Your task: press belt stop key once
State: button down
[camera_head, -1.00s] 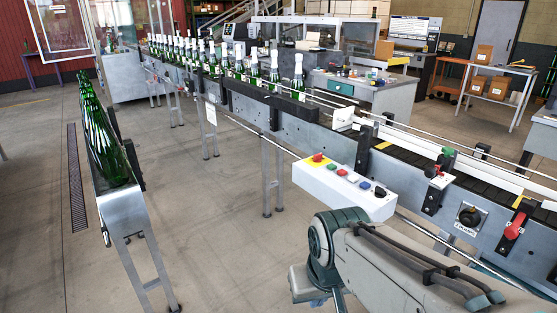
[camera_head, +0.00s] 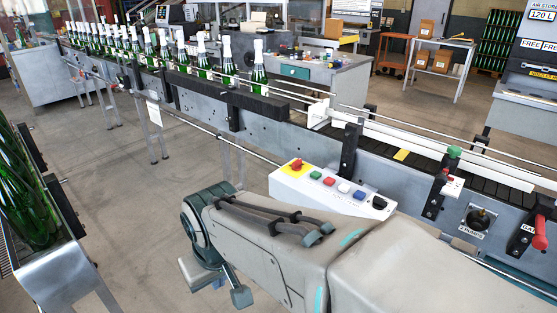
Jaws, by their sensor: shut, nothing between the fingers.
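A white key box (camera_head: 330,190) is fixed to the near side of the belt conveyor. Its sloped top has a red mushroom button on a yellow plate (camera_head: 296,166), then green (camera_head: 316,175), red (camera_head: 329,181), white (camera_head: 344,188) and blue (camera_head: 359,194) keys, and a black knob (camera_head: 379,202). The key labels are too small to read. My gripper (camera_head: 240,297) hangs down at the far end of my arm, left of and below the box. It is shut and empty, apart from the box. My arm passes just in front of the box's lower edge.
Green bottles with white tops (camera_head: 259,65) stand in a row on the conveyor (camera_head: 290,140). A rack of green bottles (camera_head: 65,280) is at the left. A black knob (camera_head: 478,219) and a red lever (camera_head: 540,232) are on the conveyor's right. Floor shows left of my arm.

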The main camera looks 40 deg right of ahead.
aim_at(329, 181)
jog(key=z, duration=0.65)
jog(key=i, duration=0.9)
jog(key=z, duration=0.85)
